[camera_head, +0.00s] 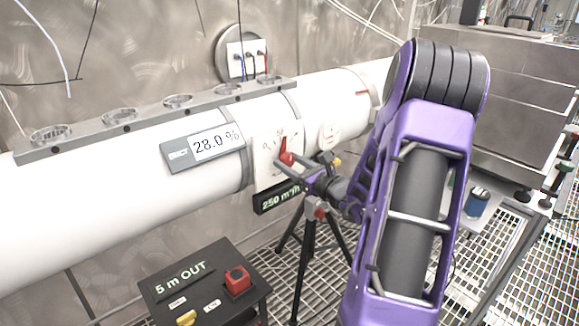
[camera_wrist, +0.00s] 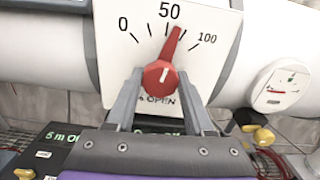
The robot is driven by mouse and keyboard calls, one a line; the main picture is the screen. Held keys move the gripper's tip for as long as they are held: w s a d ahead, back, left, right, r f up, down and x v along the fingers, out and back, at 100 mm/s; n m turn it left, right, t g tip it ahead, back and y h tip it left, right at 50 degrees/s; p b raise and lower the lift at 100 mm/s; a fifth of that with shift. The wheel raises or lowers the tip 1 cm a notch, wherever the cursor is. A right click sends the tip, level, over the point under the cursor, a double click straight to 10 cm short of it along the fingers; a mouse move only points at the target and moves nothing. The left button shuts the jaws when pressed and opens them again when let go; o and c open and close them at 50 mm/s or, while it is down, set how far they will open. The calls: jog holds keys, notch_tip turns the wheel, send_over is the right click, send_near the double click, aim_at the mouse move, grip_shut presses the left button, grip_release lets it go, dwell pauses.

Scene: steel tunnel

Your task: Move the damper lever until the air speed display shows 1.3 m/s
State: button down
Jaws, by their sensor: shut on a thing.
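The red damper lever (camera_wrist: 165,68) sits on a white dial plate (camera_wrist: 110,58) marked 0, 50, 100 and "% OPEN". Its tip points just right of the 50 mark. My gripper (camera_wrist: 161,73) has one finger on each side of the lever's round hub and is shut on it. In the head view, the lever (camera_head: 286,152) shows on the white duct, with my gripper (camera_head: 290,166) reaching it from the right. A grey display (camera_head: 203,147) on the duct reads "28.0 %". A dark display (camera_head: 278,198) under the dial reads "250 m³/h", partly hidden. I see no m/s reading.
A black tripod (camera_head: 306,245) stands under the dial. A round gauge plate (camera_wrist: 281,87) is right of the dial. Steel cabinets (camera_head: 505,100) are at the right.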

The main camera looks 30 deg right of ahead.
jog(key=shift+c, duration=1.4)
grip_release()
jog(key=shift+s, duration=0.15)
jog(key=s+d, duration=0.2)
jog(key=s, duration=1.5)
jog(key=shift+d+p, duration=0.2)
jog(key=shift+p, duration=0.25)
